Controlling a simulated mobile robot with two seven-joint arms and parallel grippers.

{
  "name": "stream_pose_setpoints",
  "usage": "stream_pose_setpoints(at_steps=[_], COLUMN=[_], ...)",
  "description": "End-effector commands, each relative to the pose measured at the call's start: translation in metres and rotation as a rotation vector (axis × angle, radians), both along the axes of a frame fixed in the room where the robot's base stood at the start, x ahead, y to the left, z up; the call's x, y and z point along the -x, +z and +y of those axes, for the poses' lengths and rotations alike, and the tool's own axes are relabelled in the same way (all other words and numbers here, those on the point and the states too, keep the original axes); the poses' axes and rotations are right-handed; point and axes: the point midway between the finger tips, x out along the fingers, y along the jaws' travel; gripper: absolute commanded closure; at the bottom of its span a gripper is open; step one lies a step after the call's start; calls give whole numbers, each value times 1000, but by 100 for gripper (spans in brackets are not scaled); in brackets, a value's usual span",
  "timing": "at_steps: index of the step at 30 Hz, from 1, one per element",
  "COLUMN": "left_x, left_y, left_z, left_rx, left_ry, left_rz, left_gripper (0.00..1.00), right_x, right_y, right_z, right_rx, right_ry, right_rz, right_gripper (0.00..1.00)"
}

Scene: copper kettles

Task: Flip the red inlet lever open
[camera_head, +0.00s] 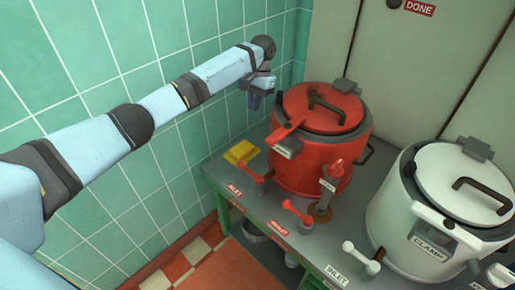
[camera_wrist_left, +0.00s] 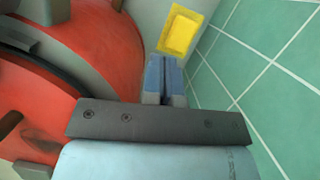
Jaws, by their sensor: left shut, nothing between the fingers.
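A red kettle (camera_head: 306,163) stands on the bench against the back wall. A red lever (camera_head: 257,172) is at its front left, beside a red label that seems to read INLET (camera_head: 235,190). Another red lever (camera_head: 297,212) is farther front, beside a second red label (camera_head: 279,228) too small to read surely. A third red handle (camera_head: 334,170) sits on an upright fitting at the kettle's front right. My left gripper (camera_head: 254,103) is shut and empty, above and left of the kettle, apart from the levers. The wrist view shows its fingers (camera_wrist_left: 165,68) together beside the kettle (camera_wrist_left: 110,45).
A yellow pad (camera_head: 241,152) lies on the bench (camera_head: 222,172) left of the kettle; the wrist view shows it too (camera_wrist_left: 180,32). A white kettle (camera_head: 430,205) with a white lever (camera_head: 361,256) stands at right. The tiled wall (camera_head: 175,135) is close on the left.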

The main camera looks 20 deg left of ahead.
Motion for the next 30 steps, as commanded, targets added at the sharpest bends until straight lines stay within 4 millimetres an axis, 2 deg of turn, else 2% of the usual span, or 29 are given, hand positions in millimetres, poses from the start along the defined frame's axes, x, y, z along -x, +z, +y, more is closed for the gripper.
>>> stream_pose_setpoints(at_steps=[6,17,23,30], left_x=[-3,-2,7,23], left_y=[13,7,-24,-74], left_z=[5,5,6,9], left_rx=[-11,-10,-10,-11], left_ry=[10,9,9,10], left_rz=[22,21,22,22], left_gripper=[100,100,100,100], right_x=[-1,2,2,0], right_y=[0,-5,-11,-11], right_z=[1,1,2,4], right_rx=[-2,-2,-8,-18], right_ry=[1,2,2,4], right_rz=[-4,5,0,-10], right_gripper=[57,57,57,57])
